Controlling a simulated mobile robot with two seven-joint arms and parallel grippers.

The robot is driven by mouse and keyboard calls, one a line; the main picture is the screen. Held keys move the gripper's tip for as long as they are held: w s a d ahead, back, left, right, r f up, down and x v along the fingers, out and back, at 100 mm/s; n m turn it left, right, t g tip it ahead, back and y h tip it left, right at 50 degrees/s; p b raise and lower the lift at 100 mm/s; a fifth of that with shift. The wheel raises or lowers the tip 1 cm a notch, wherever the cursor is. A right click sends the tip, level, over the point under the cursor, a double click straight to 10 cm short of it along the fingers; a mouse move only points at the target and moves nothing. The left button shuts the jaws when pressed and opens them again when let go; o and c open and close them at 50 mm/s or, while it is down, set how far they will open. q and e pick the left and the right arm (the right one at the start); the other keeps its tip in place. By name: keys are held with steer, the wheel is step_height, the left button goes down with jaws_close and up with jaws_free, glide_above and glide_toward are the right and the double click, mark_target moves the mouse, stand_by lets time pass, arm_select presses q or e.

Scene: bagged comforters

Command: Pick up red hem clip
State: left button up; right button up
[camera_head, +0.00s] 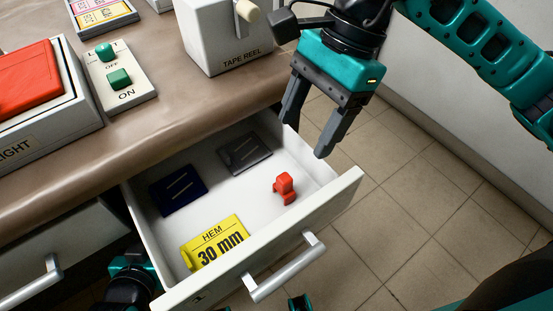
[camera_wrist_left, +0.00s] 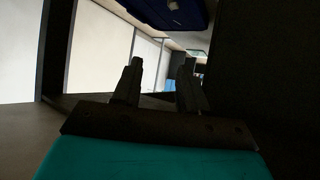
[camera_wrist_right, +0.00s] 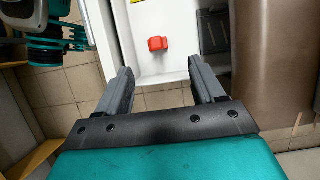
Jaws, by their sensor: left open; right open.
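The red hem clip (camera_head: 285,188) stands on the white floor of the open drawer (camera_head: 262,219), near its right side. It also shows in the right wrist view (camera_wrist_right: 157,44), beyond my fingertips. My right gripper (camera_head: 305,138) is open and empty, above the drawer's right rear corner, apart from the clip. In the right wrist view its two fingers (camera_wrist_right: 160,72) are spread wide. My left gripper (camera_wrist_left: 158,72) is open with nothing between its fingers in the left wrist view. In the head view part of my left arm shows low, beside the drawer.
In the drawer lie a yellow HEM 30 mm card (camera_head: 215,244), a dark blue packet (camera_head: 177,190) and a dark grey packet (camera_head: 244,153). The drawer handle (camera_head: 286,268) sticks out in front. A tape reel box (camera_head: 228,40) and a switch panel (camera_head: 117,75) stand on the counter.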

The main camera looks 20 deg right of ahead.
mark_target(286, 177)
steer(key=x, duration=0.6)
steer(key=shift+s+a+f+b, duration=0.2)
steer(key=shift+s+f+b, duration=0.15)
steer(key=x, duration=0.4)
steer(key=shift+f, duration=0.4)
steer(key=shift+s+a+f, duration=0.1)
steer(key=shift+a+f, duration=0.15)
steer(key=shift+f, duration=0.2)
steer(key=c, duration=1.1)
arm_select(q)
steer(key=shift+s+d+f, duration=0.1)
steer(key=shift+s+f, duration=0.45)
steer(key=shift+f, duration=0.3)
arm_select(e)
steer(key=shift+r, duration=0.1)
arm_select(q)
steer(key=shift+s+a+r+p, duration=0.3)
steer(key=shift+a+r+p, duration=0.3)
steer(key=shift+p, duration=0.7)
arm_select(e)
steer(key=shift+r, duration=9.95)
